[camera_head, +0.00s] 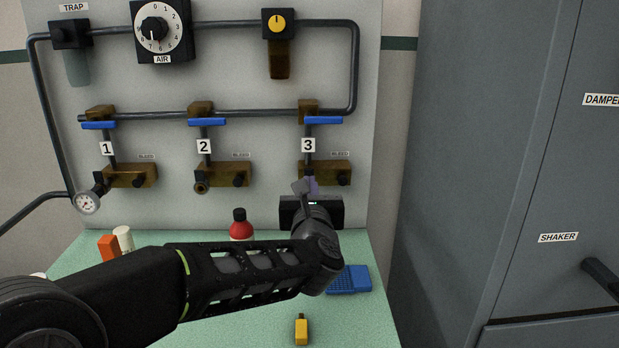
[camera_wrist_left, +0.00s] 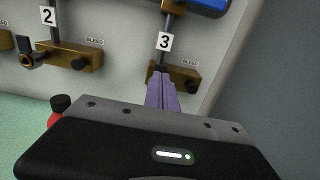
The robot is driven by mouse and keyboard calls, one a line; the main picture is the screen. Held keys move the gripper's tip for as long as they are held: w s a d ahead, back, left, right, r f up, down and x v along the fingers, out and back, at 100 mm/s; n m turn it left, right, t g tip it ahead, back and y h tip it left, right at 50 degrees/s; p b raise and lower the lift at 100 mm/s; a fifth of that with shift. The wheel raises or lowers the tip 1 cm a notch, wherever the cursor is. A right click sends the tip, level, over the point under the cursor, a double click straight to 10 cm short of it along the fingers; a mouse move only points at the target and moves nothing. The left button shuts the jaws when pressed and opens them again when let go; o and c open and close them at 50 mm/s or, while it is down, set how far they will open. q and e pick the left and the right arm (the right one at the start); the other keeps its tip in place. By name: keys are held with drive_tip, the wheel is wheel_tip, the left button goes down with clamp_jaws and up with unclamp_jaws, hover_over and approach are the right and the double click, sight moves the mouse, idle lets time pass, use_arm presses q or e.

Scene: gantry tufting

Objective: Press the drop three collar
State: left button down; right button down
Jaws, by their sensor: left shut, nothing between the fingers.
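Drop three is the pipe under the "3" label (camera_head: 308,145), with a brass block (camera_head: 338,174) at its foot. The block also shows in the wrist view (camera_wrist_left: 184,76). My left gripper (camera_head: 309,187) is shut and empty, its purple fingers pointing up at the left end of that block. In the wrist view the fingertips (camera_wrist_left: 160,77) overlap the pipe's lower end, where a small dark part (camera_wrist_left: 159,69) shows just above them. The fingers hide most of the collar's place, and I cannot tell whether they touch it. My right gripper is not in view.
Drop two's brass block (camera_head: 228,176) has an open fitting; a gauge (camera_head: 87,202) hangs at drop one. Blue valve handles (camera_head: 323,120) sit above. A grey cabinet (camera_head: 490,150) is right.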

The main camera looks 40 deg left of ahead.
use_arm(q)
drive_tip(key=shift+x, duration=1.2)
drive_tip(key=shift+w+a+f+b, duration=0.25)
drive_tip(key=shift+w+a+b, duration=0.1)
drive_tip(key=shift+b, duration=0.4)
drive_tip(key=shift+w+a+b, duration=0.1)
drive_tip(key=shift+w+b, duration=0.1)
drive_tip(key=shift+b, duration=0.2)
drive_tip(key=shift+r, duration=0.35)
drive_tip(key=shift+a, duration=0.1)
